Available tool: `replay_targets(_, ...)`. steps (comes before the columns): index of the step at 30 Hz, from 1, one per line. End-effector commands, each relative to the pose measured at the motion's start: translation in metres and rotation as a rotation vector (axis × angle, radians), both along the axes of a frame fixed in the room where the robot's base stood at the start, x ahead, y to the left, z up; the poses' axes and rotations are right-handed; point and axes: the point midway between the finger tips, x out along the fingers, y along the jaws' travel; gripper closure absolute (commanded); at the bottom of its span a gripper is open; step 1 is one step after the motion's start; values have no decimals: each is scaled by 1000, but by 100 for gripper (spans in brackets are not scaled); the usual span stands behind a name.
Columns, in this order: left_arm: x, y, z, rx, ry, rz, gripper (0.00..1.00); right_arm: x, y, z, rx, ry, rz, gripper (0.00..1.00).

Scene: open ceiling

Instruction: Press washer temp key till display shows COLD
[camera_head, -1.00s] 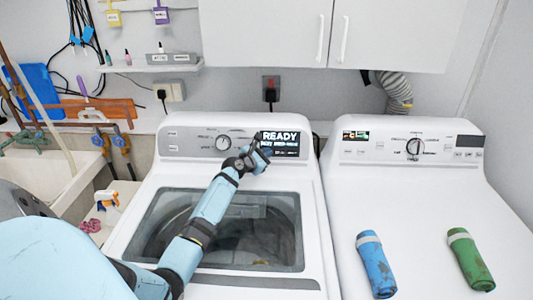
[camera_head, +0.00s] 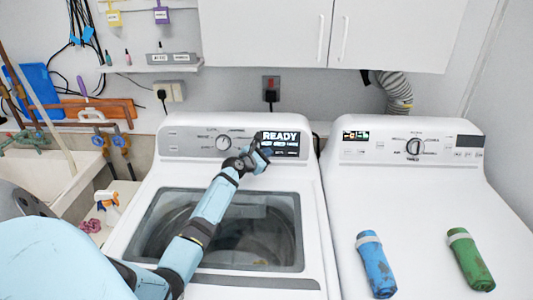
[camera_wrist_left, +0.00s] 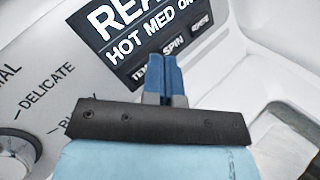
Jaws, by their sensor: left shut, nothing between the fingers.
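The washer (camera_head: 135,225) stands in the middle of the head view, with a grey control panel. Its dark display (camera_head: 287,135) reads READY; in the left wrist view the display (camera_wrist_left: 122,22) shows HOT MED and a cut-off word below that. A row of keys runs under the text: a partly covered temp key (camera_wrist_left: 140,75), a SPIN key (camera_wrist_left: 172,46) and one more. My left gripper (camera_head: 261,142) is shut and empty at the panel, near the display's lower left. In the left wrist view its blue fingertips (camera_wrist_left: 166,60) overlap the key row. I cannot tell whether they touch.
The washer's dial (camera_head: 223,143) is left of my gripper. White cabinets (camera_head: 380,35) hang above. A sink (camera_head: 55,185) is at left.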

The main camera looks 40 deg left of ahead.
Motion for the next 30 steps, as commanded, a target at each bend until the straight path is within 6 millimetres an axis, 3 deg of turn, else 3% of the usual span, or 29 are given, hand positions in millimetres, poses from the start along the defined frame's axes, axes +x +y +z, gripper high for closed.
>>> replay_targets(30, 9, 8, -5, -1, 0, 0, 100, 0, -1, -7, -1, 2, -1, 18)
